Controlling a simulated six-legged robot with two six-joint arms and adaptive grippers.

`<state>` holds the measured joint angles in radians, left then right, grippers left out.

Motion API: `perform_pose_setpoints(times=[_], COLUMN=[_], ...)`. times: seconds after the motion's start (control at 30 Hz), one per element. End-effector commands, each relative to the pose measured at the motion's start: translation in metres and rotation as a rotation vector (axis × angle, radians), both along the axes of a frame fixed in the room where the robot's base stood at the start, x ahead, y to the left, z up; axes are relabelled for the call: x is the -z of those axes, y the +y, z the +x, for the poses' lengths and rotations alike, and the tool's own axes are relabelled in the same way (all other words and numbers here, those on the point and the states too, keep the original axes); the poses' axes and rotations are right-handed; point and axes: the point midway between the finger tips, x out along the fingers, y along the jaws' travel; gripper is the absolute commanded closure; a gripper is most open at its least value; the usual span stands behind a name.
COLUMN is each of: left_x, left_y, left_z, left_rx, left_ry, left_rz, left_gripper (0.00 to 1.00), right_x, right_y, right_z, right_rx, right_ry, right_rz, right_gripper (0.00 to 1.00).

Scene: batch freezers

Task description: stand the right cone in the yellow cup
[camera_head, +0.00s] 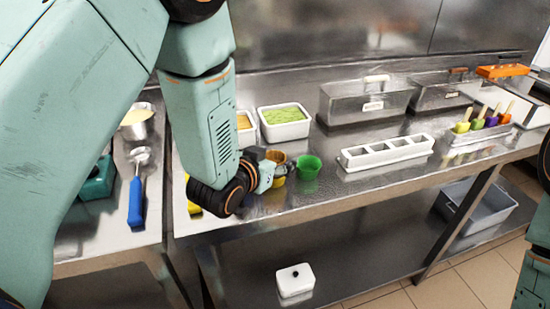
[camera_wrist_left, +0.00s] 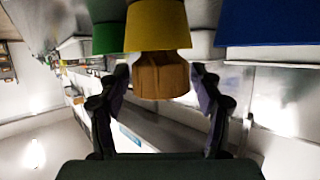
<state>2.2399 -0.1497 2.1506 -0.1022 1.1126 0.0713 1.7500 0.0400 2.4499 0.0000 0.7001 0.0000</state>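The yellow cup (camera_wrist_left: 157,27) is in the middle of the left wrist view, which looks upside down. A tan cone (camera_wrist_left: 160,76) stands in it with its wide end sticking out past the rim. In the head view the cone (camera_head: 275,157) shows just beyond my left gripper (camera_head: 274,168), and the yellow cup (camera_head: 279,182) is partly hidden by it. The left gripper's fingers also show in the left wrist view (camera_wrist_left: 161,80), one on each side of the cone, with gaps. It is open. My right gripper's fingers are not in view.
A green cup (camera_head: 307,169) stands right beside the yellow one; a blue thing (camera_wrist_left: 268,22) is on its other side. A white compartment tray (camera_head: 387,154), a tub of green ice cream (camera_head: 285,122) and steel lidded boxes (camera_head: 365,101) stand behind and right.

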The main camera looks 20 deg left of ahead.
Motion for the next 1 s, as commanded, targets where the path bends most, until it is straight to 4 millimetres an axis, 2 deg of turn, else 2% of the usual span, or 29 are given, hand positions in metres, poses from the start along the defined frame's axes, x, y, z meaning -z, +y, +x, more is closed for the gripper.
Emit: perform_pose_setpoints(times=[0.27,0.43,0.93,1.0], left_x=[0.0,-0.011,-0.043,-0.046], left_y=[0.0,0.0,0.016,0.016], left_z=[0.0,0.0,-0.086,-0.088], left_rx=[0.0,0.0,-0.002,0.0], left_ry=[0.0,0.0,0.002,0.005], left_rz=[0.0,0.0,-0.001,-0.002], left_gripper=[0.31,0.31,0.31,0.31], right_x=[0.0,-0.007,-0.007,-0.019], right_y=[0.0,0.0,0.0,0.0], right_z=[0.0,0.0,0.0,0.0], right_rx=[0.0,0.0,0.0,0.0], right_ry=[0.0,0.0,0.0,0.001], right_rz=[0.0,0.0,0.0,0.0], right_gripper=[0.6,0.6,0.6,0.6])
